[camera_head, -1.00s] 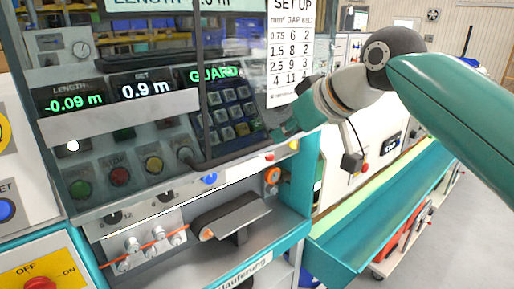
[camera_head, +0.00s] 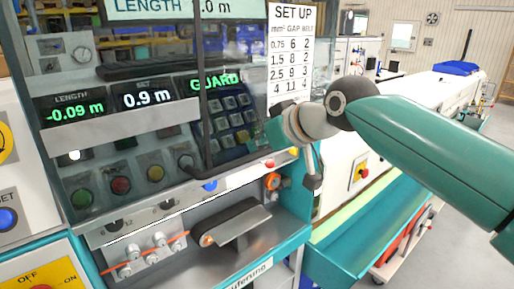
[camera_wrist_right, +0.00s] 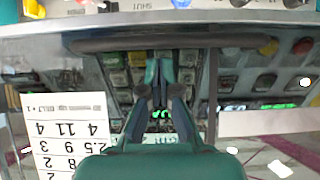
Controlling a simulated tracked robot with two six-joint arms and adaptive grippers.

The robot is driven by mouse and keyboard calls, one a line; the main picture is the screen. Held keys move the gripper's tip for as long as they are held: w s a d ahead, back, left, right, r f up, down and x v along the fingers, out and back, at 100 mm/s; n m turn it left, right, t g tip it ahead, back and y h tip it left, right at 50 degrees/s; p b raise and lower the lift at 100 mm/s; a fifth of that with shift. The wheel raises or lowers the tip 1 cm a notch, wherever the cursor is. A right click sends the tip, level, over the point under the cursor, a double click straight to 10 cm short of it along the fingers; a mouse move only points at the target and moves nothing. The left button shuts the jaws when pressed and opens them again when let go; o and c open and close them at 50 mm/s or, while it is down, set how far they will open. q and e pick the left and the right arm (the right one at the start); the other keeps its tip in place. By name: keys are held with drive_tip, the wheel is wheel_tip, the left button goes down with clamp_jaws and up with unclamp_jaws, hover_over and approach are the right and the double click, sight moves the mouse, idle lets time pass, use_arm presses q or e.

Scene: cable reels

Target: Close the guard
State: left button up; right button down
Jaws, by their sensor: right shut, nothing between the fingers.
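The guard is a clear pane with a dark frame in front of the machine's control panel. Its dark upright (camera_head: 203,120) and lower edge show in the head view, with the keypad behind. In the right wrist view, which is upside down, a dark bar of the frame (camera_wrist_right: 110,44) runs across the top. My right gripper (camera_head: 275,129) is shut and empty at the right part of the guard. Its teal fingertips (camera_wrist_right: 153,70) lie just short of the bar in the wrist picture; I cannot tell whether they touch. A green GUARD text (camera_head: 214,80) is lit. My left gripper is not in view.
A set-up chart (camera_head: 291,50) hangs close beside my right wrist. A teal trough (camera_head: 370,230) lies to the right, with open floor beyond.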

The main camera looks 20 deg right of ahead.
drive_tip(key=shift+w+f, duration=0.1)
drive_tip(key=shift+f, duration=0.55)
wheel_tip(320, 180, down, 38)
drive_tip(key=b, duration=3.2)
